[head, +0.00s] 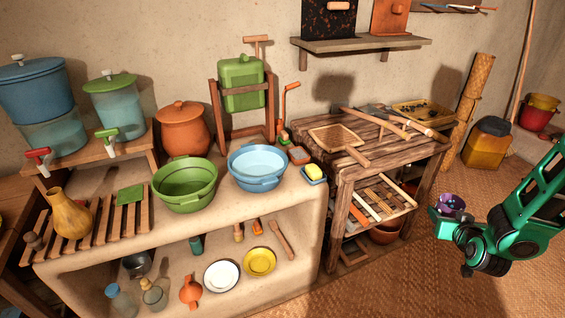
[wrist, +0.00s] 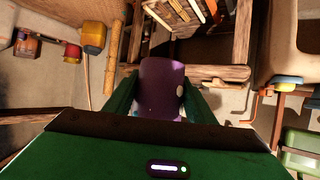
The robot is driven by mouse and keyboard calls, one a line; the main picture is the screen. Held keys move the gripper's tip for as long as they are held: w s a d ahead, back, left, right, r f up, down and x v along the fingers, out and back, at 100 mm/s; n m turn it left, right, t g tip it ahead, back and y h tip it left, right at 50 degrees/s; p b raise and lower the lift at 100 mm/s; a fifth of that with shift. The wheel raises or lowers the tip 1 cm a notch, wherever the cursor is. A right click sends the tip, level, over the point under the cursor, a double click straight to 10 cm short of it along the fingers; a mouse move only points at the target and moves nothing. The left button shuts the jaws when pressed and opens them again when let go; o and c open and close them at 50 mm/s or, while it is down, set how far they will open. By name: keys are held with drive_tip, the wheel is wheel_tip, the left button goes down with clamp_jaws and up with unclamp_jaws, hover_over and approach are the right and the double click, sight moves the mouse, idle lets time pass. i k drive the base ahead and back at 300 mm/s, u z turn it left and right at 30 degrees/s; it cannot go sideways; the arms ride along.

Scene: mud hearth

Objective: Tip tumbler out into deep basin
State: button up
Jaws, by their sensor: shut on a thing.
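A purple tumbler (wrist: 162,80) with pale spots is held between the two green fingers of my gripper (wrist: 160,97) in the wrist view. In the head view the tumbler (head: 451,202) shows small at the tip of my gripper (head: 449,213), at the right, over the woven floor mat. Its contents are not visible. Two basins stand on the mud counter at left: a green basin (head: 185,186) and a light blue basin (head: 257,168), which looks empty. I cannot tell which one is called the deep basin. My gripper is well to the right of both.
A wooden rack (head: 370,157) with tools and trays stands between my gripper and the counter. A small dish with a yellow sponge (head: 315,172) sits right of the blue basin. A yellow jug (head: 69,213) and an orange pot (head: 183,128) flank the green basin.

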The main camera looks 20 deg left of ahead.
sight(186, 185)
drive_tip(key=k, duration=1.45)
drive_tip(key=u, duration=0.8)
drive_tip(key=i, duration=1.1)
drive_tip(key=z, duration=0.05)
